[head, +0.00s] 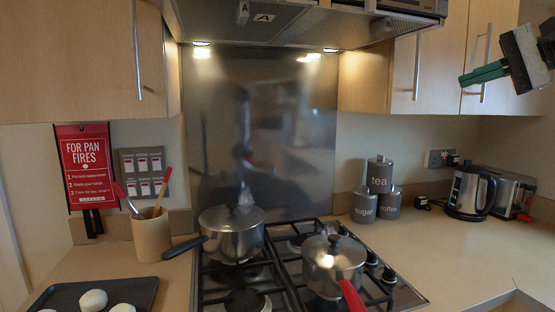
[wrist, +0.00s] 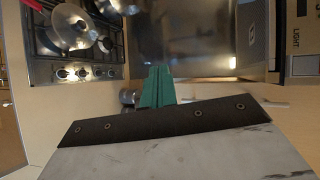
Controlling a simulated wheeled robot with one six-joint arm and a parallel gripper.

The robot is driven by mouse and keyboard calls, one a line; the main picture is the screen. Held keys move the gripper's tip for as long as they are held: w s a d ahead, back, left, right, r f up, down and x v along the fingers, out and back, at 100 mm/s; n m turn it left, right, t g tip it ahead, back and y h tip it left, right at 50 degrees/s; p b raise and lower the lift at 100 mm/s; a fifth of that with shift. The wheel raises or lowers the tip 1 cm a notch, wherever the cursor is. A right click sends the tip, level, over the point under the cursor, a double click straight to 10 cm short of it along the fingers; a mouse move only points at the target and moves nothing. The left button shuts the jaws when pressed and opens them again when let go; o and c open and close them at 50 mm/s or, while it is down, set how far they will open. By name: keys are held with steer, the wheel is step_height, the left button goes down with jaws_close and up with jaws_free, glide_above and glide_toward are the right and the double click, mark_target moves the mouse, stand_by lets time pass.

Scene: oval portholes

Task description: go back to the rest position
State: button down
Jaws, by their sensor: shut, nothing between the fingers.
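My gripper (head: 484,73) is at the upper right of the head view, raised in front of the right wall cupboards and well above the counter. Its green fingers are closed together with nothing between them. In the wrist view the closed green fingers (wrist: 156,88) point away from the pale gripper body, and the view is turned so that the hob appears at the upper left. No held object shows in either view.
A lidded pot (head: 232,234) and a red-handled pan (head: 333,265) stand on the gas hob (head: 262,297). The extractor hood (head: 300,22) overhangs it. Canisters (head: 380,178), a kettle (head: 470,192) and a toaster (head: 515,192) stand right. A utensil pot (head: 151,236) and dark tray (head: 60,295) are left.

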steer(key=s+a+f+n+g+h, duration=0.1)
steer(key=s+a+f+g+h, duration=0.2)
steer(key=f, duration=0.6)
steer(key=s+a+f+g+h, duration=0.1)
steer(key=s+a+f, duration=0.35)
steer(key=f, duration=0.45)
steer(key=s+a+f+n+g+h, duration=0.1)
steer(key=s+a+f+n+h, duration=0.1)
steer(key=s+f, duration=0.7)
steer(key=s+a+f+n+g+h, duration=0.2)
steer(key=s+f+n, duration=0.4)
steer(key=s+f, duration=0.3)
steer(key=shift+s+a+g+h, duration=0.3)
steer(key=shift+s+a+h, duration=0.45)
steer(key=shift+s+h, duration=0.45)
stand_by(0.6)
